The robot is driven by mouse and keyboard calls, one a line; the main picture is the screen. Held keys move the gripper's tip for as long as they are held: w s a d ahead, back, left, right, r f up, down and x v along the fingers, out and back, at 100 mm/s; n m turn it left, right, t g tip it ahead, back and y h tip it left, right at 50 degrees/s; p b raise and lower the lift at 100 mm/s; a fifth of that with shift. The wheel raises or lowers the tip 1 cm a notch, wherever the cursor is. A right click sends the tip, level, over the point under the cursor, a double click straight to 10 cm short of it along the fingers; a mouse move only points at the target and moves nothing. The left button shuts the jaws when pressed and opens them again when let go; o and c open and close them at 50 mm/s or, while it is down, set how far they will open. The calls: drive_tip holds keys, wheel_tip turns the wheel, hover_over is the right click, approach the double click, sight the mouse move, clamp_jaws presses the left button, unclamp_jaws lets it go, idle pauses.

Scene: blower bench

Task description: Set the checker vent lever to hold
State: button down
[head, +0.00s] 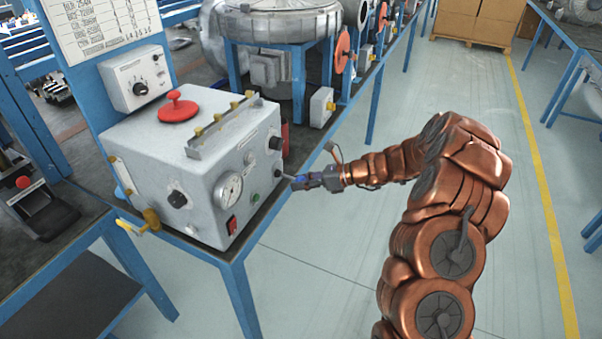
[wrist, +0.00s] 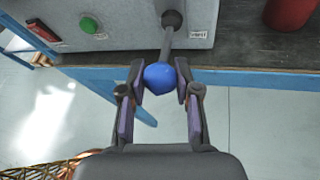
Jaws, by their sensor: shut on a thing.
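The checker is a light grey box (head: 190,160) on the blue-framed bench, with a gauge, knobs and buttons on its faces. Its vent lever (wrist: 167,38) is a grey rod from a dark round pivot, ending in a blue knob (wrist: 161,77). In the wrist view the lever points out from the panel toward me. My gripper (wrist: 161,88) is shut on the blue knob, with one finger on each side. In the head view my gripper (head: 300,183) is at the checker's right side, and its fingers partly hide the knob. A small label by the pivot is too small to read.
A green button (wrist: 88,25) and a red switch (wrist: 42,30) are on the same panel. A red cylinder (wrist: 290,14) stands on the bench to the right. The blue bench edge (wrist: 240,82) runs just below the lever. The floor aisle (head: 330,270) is open.

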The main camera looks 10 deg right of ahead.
drive_tip(key=shift+w+r+g+h+p, duration=0.1)
drive_tip(key=shift+r+g+h+p, duration=1.05)
drive_tip(key=shift+p, duration=2)
drive_tip(key=shift+w+a+r+t+p, duration=0.1)
drive_tip(key=shift+r+t+p, duration=0.15)
drive_tip(key=shift+r+p, duration=0.15)
drive_tip(key=shift+a+r, duration=0.1)
drive_tip(key=shift+r, duration=0.1)
drive_tip(key=c, duration=0.8)
unclamp_jaws()
drive_tip(key=v, duration=1.2)
drive_tip(key=shift+a, duration=0.15)
